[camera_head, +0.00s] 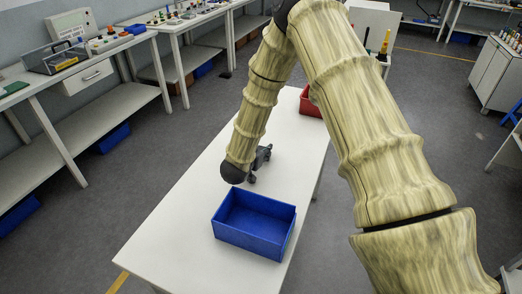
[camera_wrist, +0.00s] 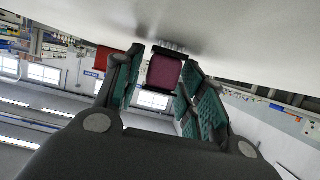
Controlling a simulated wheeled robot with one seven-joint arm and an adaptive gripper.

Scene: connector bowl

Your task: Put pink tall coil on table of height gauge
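A dark pink block-shaped part (camera_wrist: 164,72), seemingly the pink tall coil, shows between the fingertips in the wrist view. A row of metal pins at its top end faces the white table surface. My gripper (camera_wrist: 162,68) has a green-padded finger on each side of it. I cannot tell whether both pads touch it. In the head view my gripper (camera_head: 260,163) is low over the white table, behind the blue bin, and my arm hides the part. I cannot make out a height gauge for certain.
An empty blue bin (camera_head: 231,238) stands on the white table (camera_head: 180,228), in front of my gripper. A red bin (camera_head: 311,104) is at the table's far end, partly behind my arm. Side benches (camera_head: 22,77) with instruments line the left. Bare tabletop lies left of my gripper.

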